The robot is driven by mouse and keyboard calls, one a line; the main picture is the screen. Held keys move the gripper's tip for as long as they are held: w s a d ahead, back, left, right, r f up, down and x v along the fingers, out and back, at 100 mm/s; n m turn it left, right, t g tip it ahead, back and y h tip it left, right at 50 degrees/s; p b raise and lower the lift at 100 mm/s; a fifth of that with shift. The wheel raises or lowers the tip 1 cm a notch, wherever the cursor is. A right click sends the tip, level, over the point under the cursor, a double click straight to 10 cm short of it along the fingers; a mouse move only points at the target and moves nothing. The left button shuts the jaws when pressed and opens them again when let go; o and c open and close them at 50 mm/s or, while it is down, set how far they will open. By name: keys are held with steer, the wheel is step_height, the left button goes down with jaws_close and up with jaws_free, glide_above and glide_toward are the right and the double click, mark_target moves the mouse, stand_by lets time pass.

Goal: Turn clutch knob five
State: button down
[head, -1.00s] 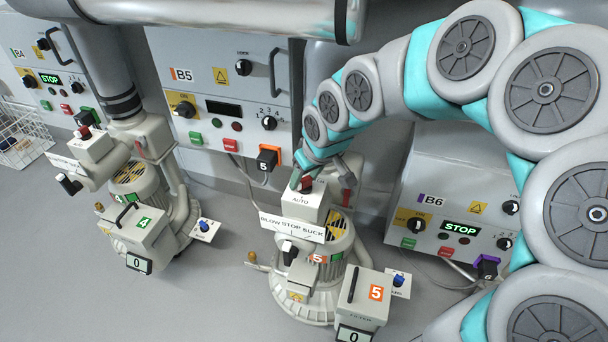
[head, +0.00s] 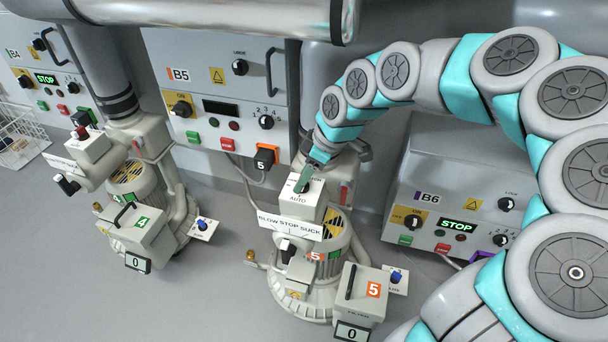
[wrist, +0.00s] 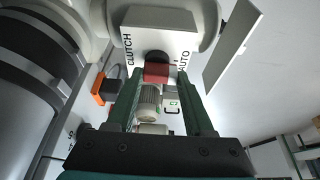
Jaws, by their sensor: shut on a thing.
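Blower five (head: 300,260) stands in the middle of the head view, with an orange 5 on its filter box (head: 374,289). On top is a white clutch box (head: 290,205) with AUTO readable on it. In the wrist view this clutch box (wrist: 190,40) shows CLUTCH on the left and AUTO on the right. The red clutch knob (wrist: 157,72) sits between the green fingers of my gripper (wrist: 160,80), which is shut on it. In the head view my gripper (head: 304,184) reaches down onto the box from behind, and its fingers hide the knob.
The BLOW STOP SUCK plate (head: 290,227) and a black lever are just in front of the clutch box. Panel B5 (head: 250,80) stands behind, panel B6 (head: 450,215) to the right, blower four (head: 125,180) to the left. A large pipe (head: 220,15) crosses above. Grey floor is open in front.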

stand_by(0.4)
steer(key=shift+c, duration=1.4)
jaws_free()
steer(key=shift+d+r, duration=0.2)
steer(key=shift+r, duration=0.35)
steer(key=v, duration=0.4)
steer(key=shift+d+r, duration=0.1)
steer(key=s+d+b, duration=0.2)
steer(key=s+d, duration=0.2)
steer(key=d, duration=0.7)
steer(key=shift+s, duration=0.35)
